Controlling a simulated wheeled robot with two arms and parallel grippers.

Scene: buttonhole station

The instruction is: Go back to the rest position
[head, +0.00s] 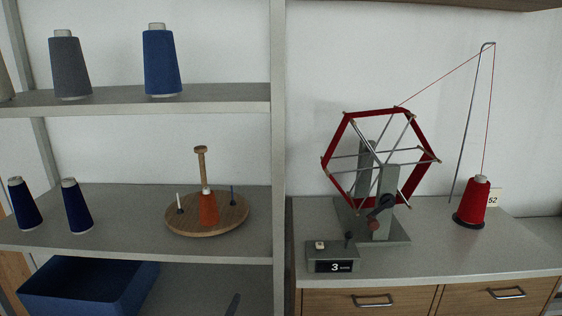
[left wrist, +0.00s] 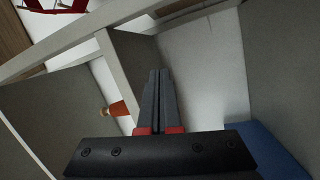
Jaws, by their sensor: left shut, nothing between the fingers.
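Red parts show at the finger bases. The orange cone (left wrist: 116,108) on the shelf appears left of the fingers in that view. My right gripper is in neither view.
The shelf unit (head: 150,245) holds several thread cones and a round wooden stand (head: 222,222). A blue bin (head: 85,290) is below. Right of the upright, a counter (head: 520,250) carries a red-wound reel (head: 378,112), a red cone (head: 474,203) and a counter box (head: 334,255).

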